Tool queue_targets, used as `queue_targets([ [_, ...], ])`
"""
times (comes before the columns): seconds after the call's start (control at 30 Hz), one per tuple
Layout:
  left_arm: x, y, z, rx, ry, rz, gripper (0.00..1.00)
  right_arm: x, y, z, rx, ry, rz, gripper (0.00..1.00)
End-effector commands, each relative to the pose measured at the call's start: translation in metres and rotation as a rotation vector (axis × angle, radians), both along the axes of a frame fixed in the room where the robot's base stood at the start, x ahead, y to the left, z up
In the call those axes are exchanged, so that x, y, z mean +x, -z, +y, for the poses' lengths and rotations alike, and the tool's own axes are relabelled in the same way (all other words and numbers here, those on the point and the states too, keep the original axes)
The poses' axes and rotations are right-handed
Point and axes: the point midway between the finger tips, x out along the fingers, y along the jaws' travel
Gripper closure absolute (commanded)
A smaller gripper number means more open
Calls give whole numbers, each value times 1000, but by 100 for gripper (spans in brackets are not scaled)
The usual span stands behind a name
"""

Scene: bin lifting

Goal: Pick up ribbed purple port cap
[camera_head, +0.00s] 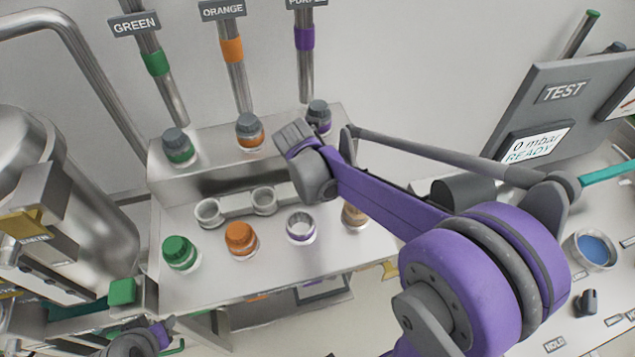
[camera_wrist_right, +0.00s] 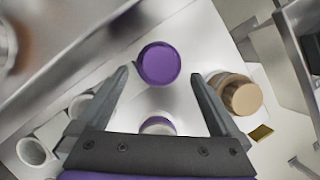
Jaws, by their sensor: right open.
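A round purple cap (camera_wrist_right: 158,63) shows in the right wrist view, just ahead of and between the fingertips. Its ribs are not clear there. In the head view I cannot make it out; my right arm and gripper cover that area. My right gripper (camera_head: 292,137) is above the stepped metal bench. In its wrist view its two fingers (camera_wrist_right: 160,76) are spread apart with nothing gripped. A bare port with a purple ring (camera_head: 300,227) stands on the lower shelf; it also shows in the wrist view (camera_wrist_right: 157,126). Part of my left arm shows at the bottom left; its fingers are unclear.
Green (camera_head: 180,252), orange (camera_head: 240,238) and tan (camera_head: 354,214) caps stand along the lower shelf. The tan cap (camera_wrist_right: 238,95) is close outside the right finger. A grey ring holder (camera_head: 235,209) lies behind. Grey-topped fittings (camera_head: 250,130) line the upper step.

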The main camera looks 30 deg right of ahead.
Motion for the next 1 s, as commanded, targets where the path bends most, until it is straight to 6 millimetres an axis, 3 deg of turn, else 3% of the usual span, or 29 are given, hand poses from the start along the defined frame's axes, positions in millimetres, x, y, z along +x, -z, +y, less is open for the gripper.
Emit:
queue_targets([
  [0.2,1,-1,0,0,0,-1,57,8,24,-10,1,1,-1,0],
  [0.47,0,-1,0,0,0,-1,57,9,27,-11,1,1,-1,0],
  [1.0,1,-1,0,0,0,-1,57,9,27,-11,1,1,-1,95],
])
